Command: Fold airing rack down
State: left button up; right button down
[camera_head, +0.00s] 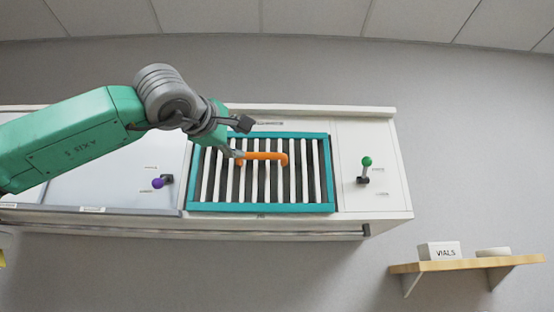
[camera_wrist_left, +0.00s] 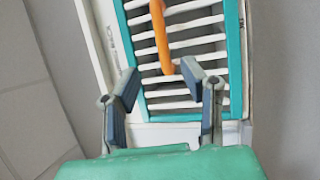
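The airing rack (camera_head: 323,208) has a teal frame with white slats and lies against the front of a white cabinet. An orange handle (camera_head: 265,156) runs across its upper middle. My left gripper (camera_head: 240,139) is at the upper left of the rack, close to the handle's left end. In the left wrist view my left gripper (camera_wrist_left: 160,88) is open, its two fingers well apart with nothing between them. The orange handle (camera_wrist_left: 161,40) shows there just beyond the fingertips. I cannot tell if a finger touches the rack. My right gripper is not in view.
A green-knobbed lever (camera_head: 367,162) is right of the rack, and a purple-knobbed lever (camera_head: 158,183) is left of it. A wooden shelf (camera_head: 465,264) with a box marked VIALS (camera_head: 438,251) and a white dish (camera_head: 493,251) is at the lower right.

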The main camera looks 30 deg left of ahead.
aim_at(261, 155)
pick_arm(q)
jog(key=p+x, duration=0.5)
jog(key=x, duration=0.8)
jog(key=shift+f, duration=0.1)
jog(key=shift+w, duration=0.5)
jog(key=shift+s+a, duration=0.1)
jog(key=shift+f, duration=0.1)
grip_shut()
